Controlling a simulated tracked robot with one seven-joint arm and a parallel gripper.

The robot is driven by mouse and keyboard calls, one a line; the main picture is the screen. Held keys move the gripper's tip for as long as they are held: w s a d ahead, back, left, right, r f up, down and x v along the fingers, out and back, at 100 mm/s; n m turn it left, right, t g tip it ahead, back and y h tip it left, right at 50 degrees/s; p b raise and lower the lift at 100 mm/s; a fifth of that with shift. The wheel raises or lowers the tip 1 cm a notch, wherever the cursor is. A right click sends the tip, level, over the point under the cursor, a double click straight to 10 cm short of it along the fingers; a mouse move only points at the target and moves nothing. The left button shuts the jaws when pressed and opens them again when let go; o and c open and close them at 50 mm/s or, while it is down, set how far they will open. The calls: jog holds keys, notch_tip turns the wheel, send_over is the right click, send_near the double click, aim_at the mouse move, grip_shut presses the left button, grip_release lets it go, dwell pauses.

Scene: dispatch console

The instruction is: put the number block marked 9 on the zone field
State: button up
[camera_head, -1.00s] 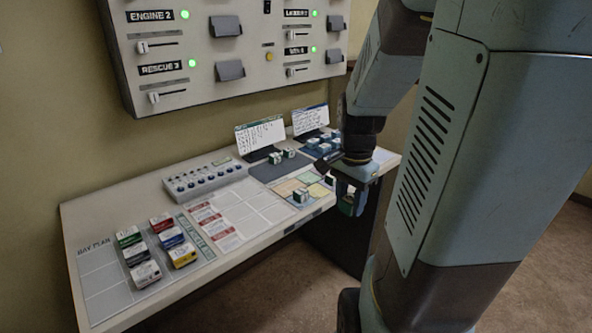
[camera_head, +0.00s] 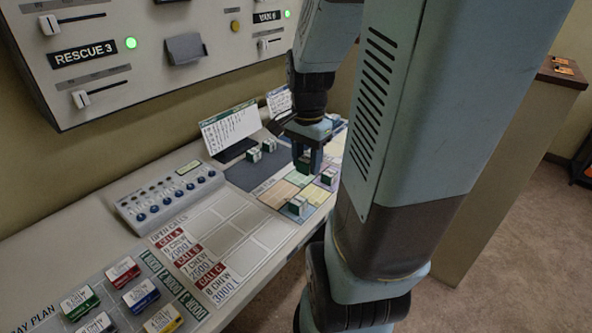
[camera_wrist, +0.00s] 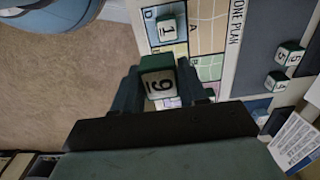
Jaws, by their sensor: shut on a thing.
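My gripper (camera_wrist: 163,84) is shut on a white-and-green block marked 9 (camera_wrist: 158,85), seen between the fingers in the wrist view. In the head view my gripper (camera_head: 307,163) points down over the zone plan; the held block is hard to make out there. The zone field is the coloured map (camera_head: 274,194), which also shows in the wrist view (camera_wrist: 207,33), partly hidden by the gripper. A block marked 1 (camera_wrist: 167,27) sits on its blue area by the letter D. I cannot tell whether the held block touches the map.
Two number blocks (camera_wrist: 283,66) stand on the dark mat (camera_head: 240,174) beside the map. A block (camera_head: 297,206) stands near the map's front edge, another (camera_head: 328,176) farther right. A switch box (camera_head: 168,195) and coloured bay blocks (camera_head: 141,296) lie to the left.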

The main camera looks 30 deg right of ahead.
jog(key=w+d+f, duration=0.4)
jog(key=w, duration=0.4)
send_over(300, 177)
jog(key=f, duration=0.5)
jog(key=shift+s+f, duration=0.15)
jog(key=shift+s, duration=0.1)
jog(key=shift+w+d+f, duration=0.1)
jog(key=shift+w+f, duration=0.15)
jog(key=shift+f, duration=1.6)
jog(key=shift+f, duration=0.1)
jog(key=o, duration=1.1)
